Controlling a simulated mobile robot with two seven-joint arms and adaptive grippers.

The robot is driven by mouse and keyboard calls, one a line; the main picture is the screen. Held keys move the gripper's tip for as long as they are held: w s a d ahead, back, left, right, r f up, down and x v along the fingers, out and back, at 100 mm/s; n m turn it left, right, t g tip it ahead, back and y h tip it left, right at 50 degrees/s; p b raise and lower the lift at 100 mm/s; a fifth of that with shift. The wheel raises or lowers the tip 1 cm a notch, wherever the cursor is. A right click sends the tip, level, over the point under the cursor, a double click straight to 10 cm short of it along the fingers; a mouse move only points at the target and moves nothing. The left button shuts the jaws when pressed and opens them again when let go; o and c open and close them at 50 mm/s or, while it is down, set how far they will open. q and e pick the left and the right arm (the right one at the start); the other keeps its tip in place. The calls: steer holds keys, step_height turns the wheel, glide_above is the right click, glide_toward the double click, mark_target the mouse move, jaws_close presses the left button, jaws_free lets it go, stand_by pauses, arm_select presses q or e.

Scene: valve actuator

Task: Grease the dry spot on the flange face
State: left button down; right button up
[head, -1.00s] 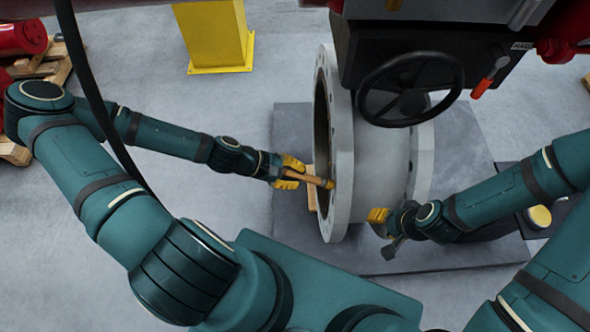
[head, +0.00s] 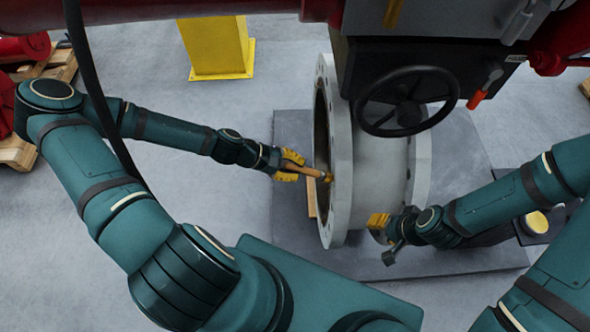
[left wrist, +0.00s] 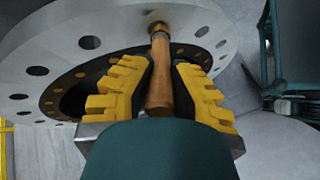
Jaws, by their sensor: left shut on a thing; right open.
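The pale grey flange face (head: 343,175) is a large upright ring with bolt holes and a dark bore, at the middle of the head view. It also shows in the left wrist view (left wrist: 180,20). My left gripper (head: 292,166) is shut on the wooden handle of a brush (head: 309,172). In the left wrist view the brush handle (left wrist: 160,85) runs from between the yellow fingers to a brass-coloured end at the flange face; I cannot tell whether it touches. The bristle tip and any dry spot are hidden. My right gripper (head: 380,224) is open beside the valve body.
A black handwheel (head: 408,101) and a dark actuator housing hang above the valve body. A round yellow-topped container (head: 536,222) stands at the right. A yellow post (head: 216,48) stands behind.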

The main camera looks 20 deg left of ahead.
arm_select(q)
steer(key=shift+w+a+r+p, duration=0.9)
steer(key=shift+w+a, duration=0.1)
steer(key=shift+w, duration=1.2)
steer(key=s+d+p, duration=0.1)
steer(key=s+d, duration=0.3)
steer(key=s, duration=0.4)
steer(key=shift+p, duration=0.3)
steer(key=shift+a+f, duration=0.1)
steer(key=shift+s+a+p, duration=0.3)
steer(key=shift+s+a, duration=0.15)
steer(key=shift+a, duration=0.45)
steer(key=shift+s+a+p, duration=0.25)
steer(key=shift+s+a, duration=0.15)
steer(key=shift+a, duration=0.5)
steer(key=shift+s+a+p, duration=0.3)
steer(key=shift+s+a, duration=0.15)
steer(key=shift+a, duration=0.45)
